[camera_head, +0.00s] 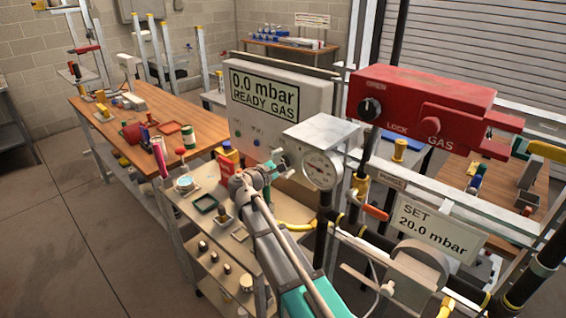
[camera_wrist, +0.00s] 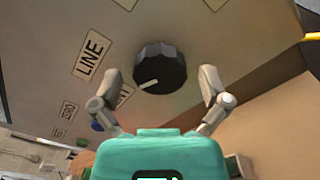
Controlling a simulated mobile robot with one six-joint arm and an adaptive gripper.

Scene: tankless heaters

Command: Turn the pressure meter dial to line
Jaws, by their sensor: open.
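The pressure meter dial (camera_wrist: 160,68) is a dark ridged knob in the wrist view. Its white pointer mark is at the lower left, towards a label (camera_wrist: 122,97) partly hidden by my left finger. The LINE label (camera_wrist: 90,54) is farther left and higher. My gripper (camera_wrist: 160,77) is open, with one finger on each side of the knob and gaps showing. In the head view my gripper (camera_head: 266,174) is beside the grey meter box (camera_head: 318,134) with its round gauge (camera_head: 321,169). I cannot make out the knob clearly there.
A white panel (camera_head: 278,100) reading 0.0 mbar READY GAS stands behind the meter. A red gas box (camera_head: 425,108) is to the right. Pipes and a SET 20.0 mbar sign (camera_head: 436,228) crowd the lower right. A cluttered wooden bench (camera_head: 100,122) is at left; the floor there is open.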

